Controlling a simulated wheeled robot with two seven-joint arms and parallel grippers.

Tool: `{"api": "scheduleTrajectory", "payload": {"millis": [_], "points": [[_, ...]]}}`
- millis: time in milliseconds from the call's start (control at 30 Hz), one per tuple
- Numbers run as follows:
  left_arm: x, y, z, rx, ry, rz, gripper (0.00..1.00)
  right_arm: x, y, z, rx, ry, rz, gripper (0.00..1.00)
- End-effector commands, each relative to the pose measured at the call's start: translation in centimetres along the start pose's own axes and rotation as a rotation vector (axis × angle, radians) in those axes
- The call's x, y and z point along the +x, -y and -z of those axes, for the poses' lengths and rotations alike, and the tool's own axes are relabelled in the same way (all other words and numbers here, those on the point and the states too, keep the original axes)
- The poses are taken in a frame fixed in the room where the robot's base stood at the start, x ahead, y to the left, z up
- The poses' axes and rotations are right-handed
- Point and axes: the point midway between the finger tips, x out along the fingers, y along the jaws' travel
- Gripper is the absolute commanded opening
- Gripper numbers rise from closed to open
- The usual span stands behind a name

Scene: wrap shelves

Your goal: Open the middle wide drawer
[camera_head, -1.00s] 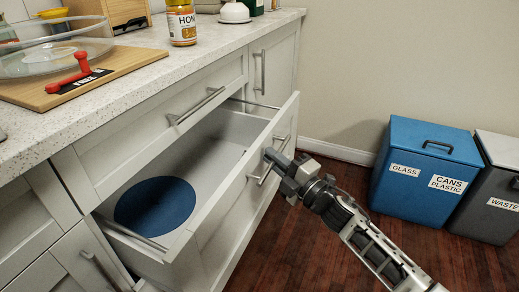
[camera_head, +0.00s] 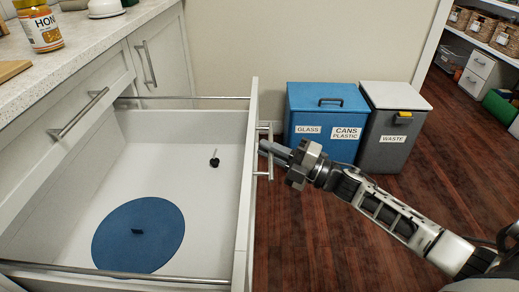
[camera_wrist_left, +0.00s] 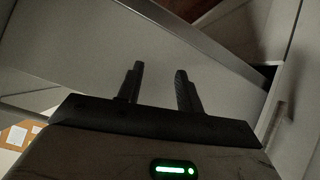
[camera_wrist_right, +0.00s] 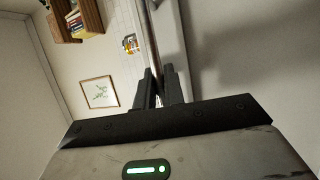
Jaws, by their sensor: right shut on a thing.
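The wide drawer (camera_head: 246,200) under the counter stands well out from the white cabinet, its inside open to view. My right gripper (camera_head: 266,148) is at the outer side of the drawer front, shut on the drawer's bar handle (camera_head: 270,165). In the right wrist view the bar (camera_wrist_right: 151,40) runs between the two close fingers of the right gripper (camera_wrist_right: 157,78). My left gripper (camera_wrist_left: 160,72) shows only in the left wrist view, with its fingers apart and nothing between them, near pale cabinet surfaces.
A blue round disc (camera_head: 120,240) and a small black item (camera_head: 214,160) lie in the drawer. A closed drawer with a bar handle (camera_head: 80,114) is above. A honey jar (camera_head: 40,28) stands on the counter. Blue (camera_head: 325,105) and grey (camera_head: 390,145) bins stand beyond.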

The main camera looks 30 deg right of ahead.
Motion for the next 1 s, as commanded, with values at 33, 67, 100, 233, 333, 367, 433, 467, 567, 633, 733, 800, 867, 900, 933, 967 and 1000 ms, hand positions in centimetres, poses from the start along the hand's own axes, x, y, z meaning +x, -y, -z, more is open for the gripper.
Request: {"api": "scheduleTrajectory", "payload": {"millis": [33,67,100,233,333,367,433,467,567,633,733,800,867,900,933,967,1000], "points": [[0.0,0.0,-0.1,0.000,0.002,-0.001,0.36,-0.2,0.0,0.0,0.000,-0.005,0.001,0.00],[0.0,-0.1,-0.1,-0.001,0.002,-0.001,0.36,-0.4,-0.1,-0.1,0.000,-0.005,0.000,0.00],[0.0,-0.1,-0.1,-0.001,0.002,-0.001,0.36,-0.5,-0.1,-0.1,0.000,-0.005,0.000,0.00],[0.0,-0.1,-0.1,-0.001,0.003,-0.001,0.36,-0.7,-0.1,-0.2,0.000,-0.006,0.000,0.00],[0.0,-0.1,-0.1,-0.001,0.003,-0.002,0.36,-0.7,-0.1,-0.2,0.000,-0.005,0.000,0.00],[0.0,-0.1,-0.1,0.000,0.003,-0.002,0.36,-0.7,-0.1,-0.2,0.000,-0.005,0.000,0.00],[0.0,-0.1,-0.1,0.000,0.003,-0.002,0.36,-0.7,-0.1,-0.2,0.000,-0.005,0.000,0.00],[0.0,-0.1,-0.1,0.000,0.003,-0.002,0.36,-0.7,-0.1,-0.2,0.000,-0.005,0.000,0.00],[0.0,-0.1,-0.1,0.000,0.004,-0.002,0.36,-0.7,-0.1,-0.2,-0.001,-0.005,0.000,0.20],[0.0,-0.1,-0.1,0.000,0.004,-0.002,0.36,-0.7,-0.1,-0.2,-0.001,-0.004,0.000,0.20],[0.0,-0.1,-0.1,0.000,0.004,-0.002,0.36,-0.7,-0.1,-0.2,-0.001,-0.004,0.000,0.20],[0.0,-0.1,-0.1,0.000,0.004,-0.002,0.36,-0.7,-0.1,-0.2,-0.001,-0.004,0.000,0.20],[0.0,-0.1,-0.1,0.000,0.004,-0.002,0.36,-0.8,-0.1,-0.3,0.000,-0.003,0.000,0.20],[0.0,-0.1,-0.1,0.000,0.004,-0.002,0.36,-0.9,-0.1,-0.3,0.000,-0.003,0.001,0.20],[0.0,-0.1,-0.1,0.000,0.004,-0.002,0.36,-1.1,-0.1,-0.3,0.000,-0.002,0.002,0.20],[-0.1,-0.1,-0.1,0.000,0.004,-0.002,0.36,-1.4,-0.1,-0.3,0.001,-0.002,0.002,0.20],[-0.1,-0.1,-0.1,0.000,0.004,-0.002,0.36,-1.9,-0.1,-0.3,0.001,-0.002,0.002,0.20]]}}
